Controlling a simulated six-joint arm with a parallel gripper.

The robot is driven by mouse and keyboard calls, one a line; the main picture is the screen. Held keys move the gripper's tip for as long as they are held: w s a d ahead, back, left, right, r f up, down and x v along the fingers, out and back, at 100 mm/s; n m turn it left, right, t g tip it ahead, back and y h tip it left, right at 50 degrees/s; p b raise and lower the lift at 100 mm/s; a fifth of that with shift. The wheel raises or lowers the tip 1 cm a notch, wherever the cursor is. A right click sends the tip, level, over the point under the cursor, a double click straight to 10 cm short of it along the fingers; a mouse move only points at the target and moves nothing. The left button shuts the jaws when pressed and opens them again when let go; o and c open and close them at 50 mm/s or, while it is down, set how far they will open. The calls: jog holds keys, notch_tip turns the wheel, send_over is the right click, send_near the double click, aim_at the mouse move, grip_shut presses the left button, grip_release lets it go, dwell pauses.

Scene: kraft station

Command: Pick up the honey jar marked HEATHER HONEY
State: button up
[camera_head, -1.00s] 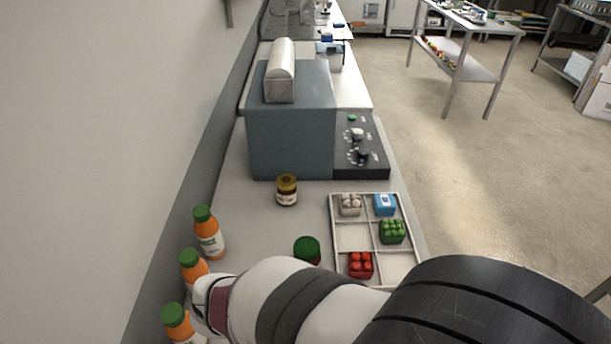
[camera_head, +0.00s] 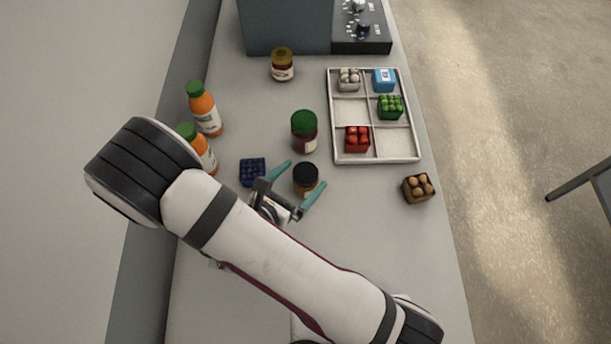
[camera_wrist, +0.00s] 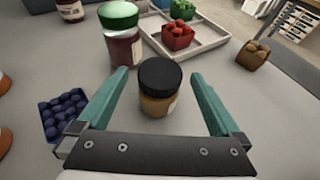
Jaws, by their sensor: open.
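A small jar with a black lid and amber contents (camera_head: 306,183) stands upright on the counter. In the wrist view the jar (camera_wrist: 159,88) is between the spread teal fingers of my gripper (camera_wrist: 160,74), with a gap on each side. My gripper (camera_head: 306,174) is open and empty. A jar with a green lid and dark red contents (camera_head: 304,133) stands just beyond. A jar with a gold-brown lid (camera_head: 282,66) stands farther back. No label is readable, so I cannot tell which is marked HEATHER HONEY.
A blue punnet of dark berries (camera_head: 252,172) sits left of my gripper. Orange bottles (camera_head: 205,112) line the wall side. A divided white tray (camera_head: 374,160) with several punnets is at the right. A brown punnet (camera_head: 418,189) sits near the counter's right edge.

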jog(key=shift+x, duration=1.2)
jog(key=shift+r, duration=0.1)
grip_shut()
